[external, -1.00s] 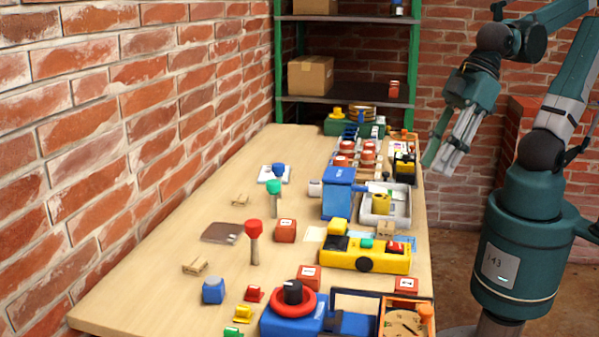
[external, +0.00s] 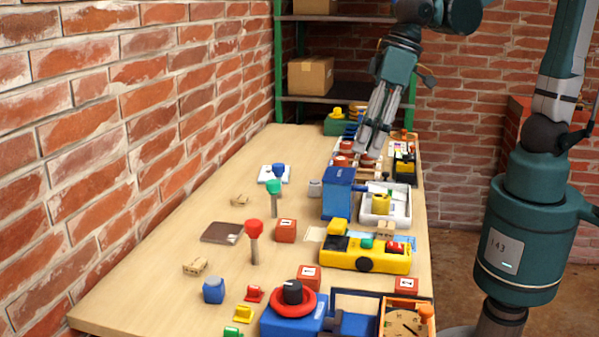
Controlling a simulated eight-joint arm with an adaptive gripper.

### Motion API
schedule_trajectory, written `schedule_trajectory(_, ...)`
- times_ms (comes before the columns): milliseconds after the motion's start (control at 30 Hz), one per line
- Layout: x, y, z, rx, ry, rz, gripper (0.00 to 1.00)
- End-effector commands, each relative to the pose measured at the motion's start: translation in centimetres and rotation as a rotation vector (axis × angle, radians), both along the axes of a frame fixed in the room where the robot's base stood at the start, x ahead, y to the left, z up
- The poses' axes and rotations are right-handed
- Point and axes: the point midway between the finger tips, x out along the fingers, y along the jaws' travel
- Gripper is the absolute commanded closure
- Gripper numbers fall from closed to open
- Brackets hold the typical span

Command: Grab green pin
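A pin with a green head (external: 273,187) and a grey stalk stands upright on the wooden table, left of the blue box. My gripper (external: 368,152) points down over the far right part of the table. It is well to the right of and beyond the green pin, and does not touch it. Its two grey fingers look parted, with nothing visible between them. A red-headed pin (external: 254,229) stands nearer the camera than the green one.
The blue box (external: 338,192) and a white tray (external: 399,207) stand right of the green pin. A yellow block device (external: 365,257) lies nearer. A blue-topped item on a white plate (external: 264,175) is just behind the pin. A brick wall borders the left. Small blocks lie in front.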

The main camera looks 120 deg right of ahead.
Motion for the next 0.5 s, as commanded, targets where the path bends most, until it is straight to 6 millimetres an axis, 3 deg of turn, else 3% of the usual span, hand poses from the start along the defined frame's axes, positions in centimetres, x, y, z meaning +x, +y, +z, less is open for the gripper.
schedule_trajectory(500, 5.4, -7.0, -1.2, 0.073, 0.09, -0.248, 0.72)
